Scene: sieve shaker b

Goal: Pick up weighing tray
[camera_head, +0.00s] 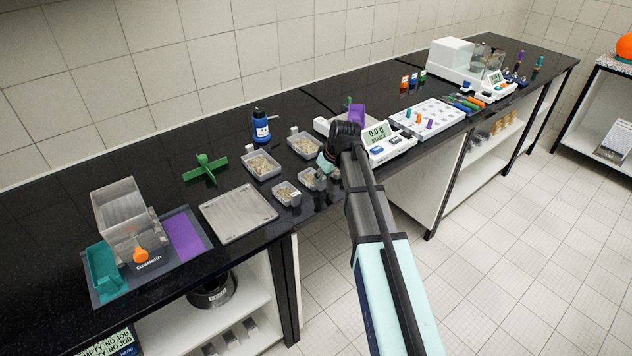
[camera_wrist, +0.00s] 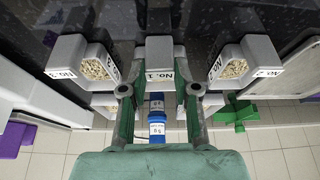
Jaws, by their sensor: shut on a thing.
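A small grey weighing tray labelled "No. 1" (camera_wrist: 160,55) is between the fingers of my gripper (camera_wrist: 160,92) in the wrist view. The gripper is shut on it, one finger at each side. In the head view my gripper (camera_head: 326,162) is at the bench's front edge, by a small tray of pale granules (camera_head: 311,180). Two more labelled granule trays flank it in the wrist view, one on the left (camera_wrist: 90,66) and one on the right (camera_wrist: 238,66). I cannot tell whether the held tray is clear of the bench.
Other granule trays (camera_head: 262,166) (camera_head: 286,194) (camera_head: 303,146) stand close by. A balance (camera_head: 388,146) reading 0.0 g stands right of my gripper.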

